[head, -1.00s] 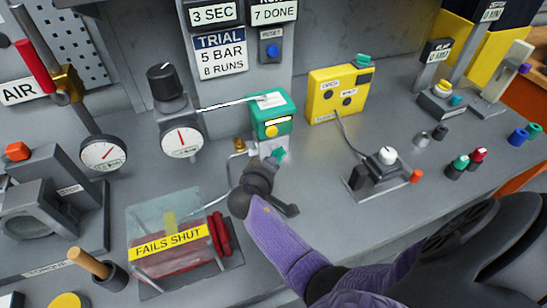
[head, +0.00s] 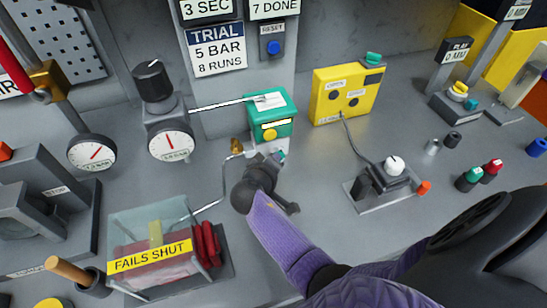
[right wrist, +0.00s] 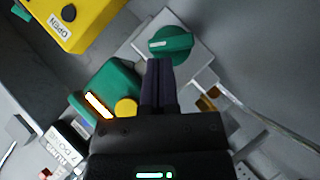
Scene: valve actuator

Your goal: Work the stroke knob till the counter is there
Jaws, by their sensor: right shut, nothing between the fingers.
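A teal knob with a pale pointer mark shows in the right wrist view (right wrist: 172,45) on a light block. In the head view, the knob (head: 281,155) is small and partly hidden beside my right gripper. My right gripper (head: 268,168) is shut and empty; in the right wrist view its fingertips (right wrist: 158,66) point at the knob's lower edge. I cannot tell whether they touch it. No label confirms that this is the stroke knob. The counter sign (head: 275,8) reads 7 DONE, and the trial sign (head: 216,48) reads 5 BAR, 8 RUNS. My left gripper is out of view.
A green box (head: 282,101) with a yellow button and a yellow box (head: 333,92) stand behind the gripper. A clear case (head: 117,226) labelled FAILS SHUT is at left. A white-knobbed unit (head: 362,210) stands at right, with bare bench between.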

